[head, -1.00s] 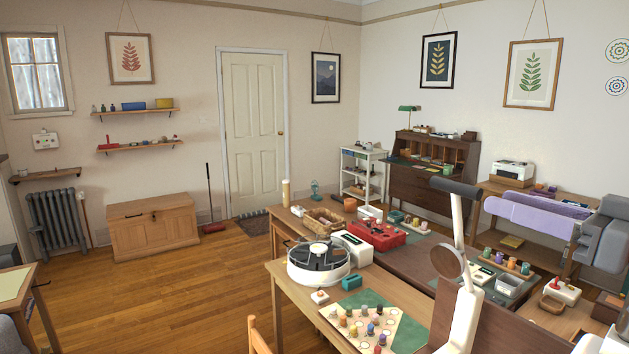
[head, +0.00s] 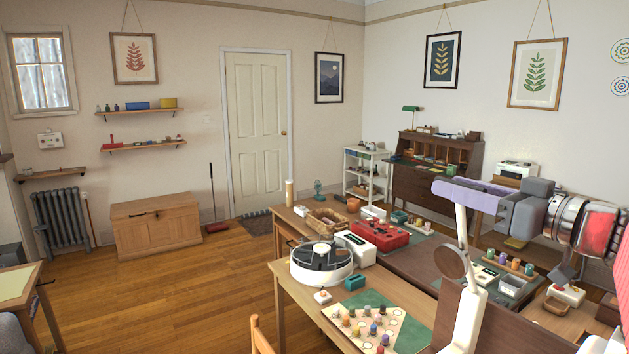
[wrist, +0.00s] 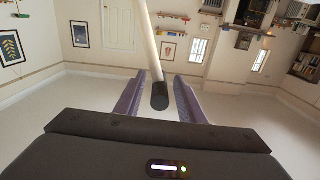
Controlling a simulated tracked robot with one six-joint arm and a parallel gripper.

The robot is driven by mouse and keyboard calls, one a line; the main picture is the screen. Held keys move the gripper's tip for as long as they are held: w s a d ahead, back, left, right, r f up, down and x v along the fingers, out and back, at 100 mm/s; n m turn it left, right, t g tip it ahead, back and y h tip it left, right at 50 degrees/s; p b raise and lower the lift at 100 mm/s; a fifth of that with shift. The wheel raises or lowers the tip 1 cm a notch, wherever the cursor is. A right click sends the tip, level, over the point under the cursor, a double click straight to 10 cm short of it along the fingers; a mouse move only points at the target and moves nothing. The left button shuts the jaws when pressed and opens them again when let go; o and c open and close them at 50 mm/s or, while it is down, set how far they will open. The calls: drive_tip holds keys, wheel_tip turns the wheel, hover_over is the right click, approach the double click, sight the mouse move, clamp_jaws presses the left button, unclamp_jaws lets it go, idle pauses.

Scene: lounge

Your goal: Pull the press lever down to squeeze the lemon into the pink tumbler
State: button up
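The press shows as a tall white post (head: 475,300) with a slim white upper arm (head: 462,235) at the lower right of the head view. A brown round disc (head: 451,262) is beside it. The lever's dark grip stands at the top, mostly covered by my gripper (head: 455,192). In the wrist view the lever's dark end (wrist: 160,97) lies between my gripper's two purple fingers (wrist: 159,92), with gaps on both sides. My gripper is open around it. I cannot make out the lemon or the pink tumbler in either view.
A brown panel (head: 500,318) stands beside the press. The tables hold a board with coloured pegs (head: 400,325), a round black-and-white device (head: 322,262), a red case (head: 378,236) and a row of coloured jars (head: 515,263). The wooden floor (head: 180,300) at left is clear.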

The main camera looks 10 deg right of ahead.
drive_tip(key=shift+w+a, duration=0.15)
drive_tip(key=shift+w, duration=0.35)
drive_tip(key=shift+c, duration=0.2)
clamp_jaws()
drive_tip(key=shift+a, duration=0.15)
